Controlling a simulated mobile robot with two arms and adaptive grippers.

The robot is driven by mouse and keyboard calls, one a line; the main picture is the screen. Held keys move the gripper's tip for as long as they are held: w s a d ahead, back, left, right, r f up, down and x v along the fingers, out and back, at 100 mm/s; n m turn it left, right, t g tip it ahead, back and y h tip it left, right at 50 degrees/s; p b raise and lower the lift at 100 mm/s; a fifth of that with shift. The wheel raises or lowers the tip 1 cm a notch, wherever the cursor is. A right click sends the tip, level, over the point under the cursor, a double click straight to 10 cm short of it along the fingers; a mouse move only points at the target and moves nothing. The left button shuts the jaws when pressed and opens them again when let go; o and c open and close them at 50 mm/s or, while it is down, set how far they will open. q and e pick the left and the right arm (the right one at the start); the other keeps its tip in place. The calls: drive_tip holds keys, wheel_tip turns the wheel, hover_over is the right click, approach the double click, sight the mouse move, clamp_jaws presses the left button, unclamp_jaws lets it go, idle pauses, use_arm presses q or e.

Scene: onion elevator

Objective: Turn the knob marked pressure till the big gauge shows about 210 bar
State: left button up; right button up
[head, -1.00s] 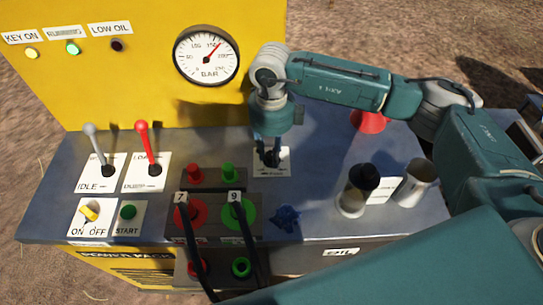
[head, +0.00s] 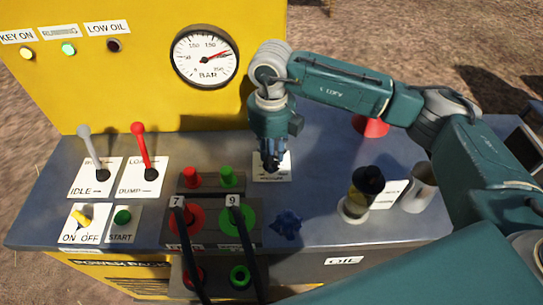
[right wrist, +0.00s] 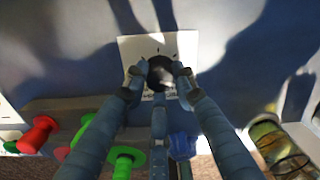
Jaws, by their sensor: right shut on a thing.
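The big round gauge (head: 206,56) is white with a black rim and the word BAR, set in the yellow panel. Its red needle points right and slightly up, at about the 200 mark; the small numbers are blurred. The pressure knob (right wrist: 160,72) is dark and round, on a white label plate (right wrist: 183,45) whose text is partly covered. My right gripper (head: 270,163) comes down on the knob from above. In the right wrist view the gripper (right wrist: 159,75) is shut on the knob, with fingertips on both sides. My left gripper is not in view.
Left of the knob are red and green couplings (head: 227,177) with black hoses. Two levers (head: 139,148) stand further left. A blue handwheel (head: 287,224) sits in front. A dark-capped filler (head: 367,182), a pale cup (head: 419,186) and a red cone (head: 371,127) are on the right.

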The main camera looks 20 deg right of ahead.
drive_tip(key=shift+w+r, duration=0.1)
drive_tip(key=shift+r, duration=0.05)
drive_tip(key=o, duration=1.2)
drive_tip(key=shift+c, duration=0.2)
wheel_tip(320, 180, up, 12)
